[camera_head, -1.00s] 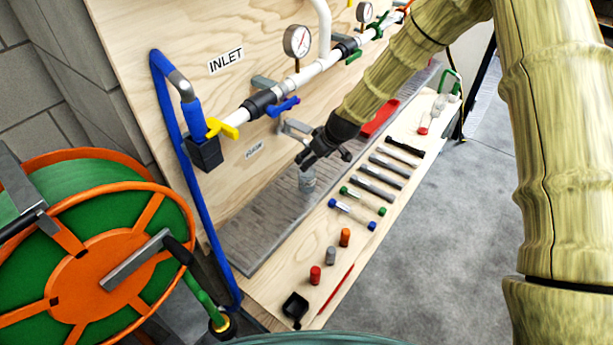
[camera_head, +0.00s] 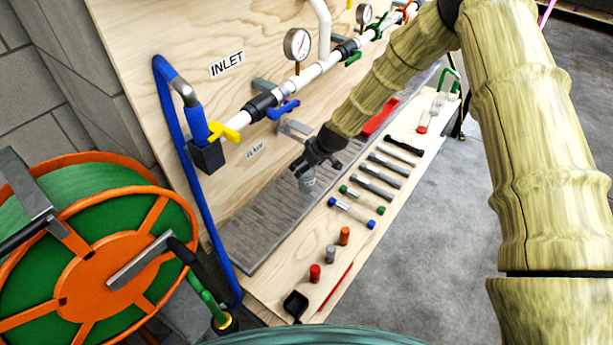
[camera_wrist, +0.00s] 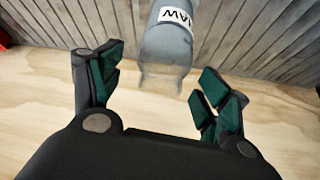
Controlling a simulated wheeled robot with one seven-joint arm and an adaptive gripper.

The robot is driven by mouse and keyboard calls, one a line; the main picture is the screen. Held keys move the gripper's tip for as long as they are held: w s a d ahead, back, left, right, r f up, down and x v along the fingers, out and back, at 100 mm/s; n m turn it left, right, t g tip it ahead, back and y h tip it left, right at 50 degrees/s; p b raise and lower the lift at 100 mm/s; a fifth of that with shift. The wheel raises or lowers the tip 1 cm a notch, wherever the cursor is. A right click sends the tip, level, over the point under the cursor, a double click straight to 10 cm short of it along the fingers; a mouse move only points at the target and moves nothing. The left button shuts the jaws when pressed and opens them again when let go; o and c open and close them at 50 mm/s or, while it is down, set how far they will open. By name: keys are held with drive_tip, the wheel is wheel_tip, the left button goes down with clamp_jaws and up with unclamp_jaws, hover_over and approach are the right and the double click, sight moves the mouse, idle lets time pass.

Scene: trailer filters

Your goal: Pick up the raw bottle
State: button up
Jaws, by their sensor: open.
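The raw bottle (camera_wrist: 167,45) is a clear, greyish bottle with a white label whose letters appear as "RAW" turned over in the wrist view. It stands on the grey slatted strip at the foot of the plywood board, and it also shows in the head view (camera_head: 307,183). My gripper (camera_wrist: 150,85) is open, with its green-padded fingers apart on the two sides of the bottle's near end. In the head view my gripper (camera_head: 312,170) is right at the bottle and covers its upper part. I cannot tell whether a finger touches it.
The slatted strip (camera_head: 262,229) runs along the board. On the wooden shelf (camera_head: 262,287) lie tubes with coloured caps, small red, grey and orange caps (camera_head: 344,236), and a black tray (camera_head: 295,305). Pipework with a yellow valve (camera_head: 222,131) is above. A hose reel (camera_head: 105,270) stands left.

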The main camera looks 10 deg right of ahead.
drive_tip(key=c, duration=1.7)
